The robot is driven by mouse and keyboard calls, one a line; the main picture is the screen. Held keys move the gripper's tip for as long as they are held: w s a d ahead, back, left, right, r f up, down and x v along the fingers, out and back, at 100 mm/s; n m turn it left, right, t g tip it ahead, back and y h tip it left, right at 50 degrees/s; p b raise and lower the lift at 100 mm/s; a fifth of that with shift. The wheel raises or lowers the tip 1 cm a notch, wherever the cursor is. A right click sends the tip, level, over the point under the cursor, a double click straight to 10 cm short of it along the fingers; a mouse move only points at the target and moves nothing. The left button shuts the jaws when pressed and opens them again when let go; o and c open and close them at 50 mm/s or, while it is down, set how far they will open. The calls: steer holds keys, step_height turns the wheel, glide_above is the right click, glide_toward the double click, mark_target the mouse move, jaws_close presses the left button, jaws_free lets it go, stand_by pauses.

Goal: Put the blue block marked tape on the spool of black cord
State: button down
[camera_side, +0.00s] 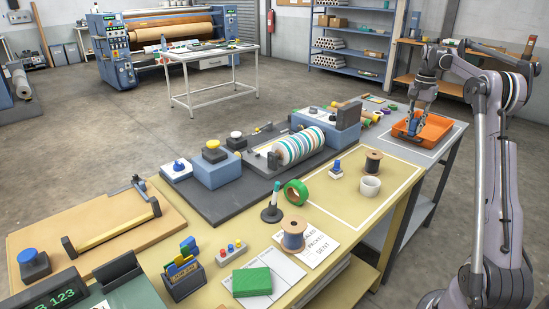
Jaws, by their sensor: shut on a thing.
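My gripper (418,116) is at the right, over the orange tray (442,138). It is shut on a small blue block (413,128), held low at the tray. Its marking is too small to read, and I cannot tell whether it touches the tray floor. The spool of black cord (373,163) stands upright on the yellow table, inside the white outlined area, left of and nearer than my gripper. Its top looks clear.
A white roll (370,186) stands just in front of the spool. A small blue-knobbed piece (337,168) is to its left. A green tape roll (296,192) and another spool (293,236) stand nearer. The outlined area's right side is bare.

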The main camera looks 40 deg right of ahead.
steer(key=shift+d, duration=0.25)
steer(key=w+a+f, duration=0.1)
steer(key=w+f, duration=0.1)
steer(key=w, duration=0.1)
steer(key=w+f, duration=0.2)
steer(key=w, duration=0.2)
steer(key=w+a+f, duration=0.1)
steer(key=w+f, duration=0.1)
steer(key=w, duration=0.2)
steer(key=shift+a+f, duration=0.3)
steer(key=shift+f, duration=2.1)
steer(key=shift+f, duration=0.1)
steer(key=c, duration=1.2)
jaws_free()
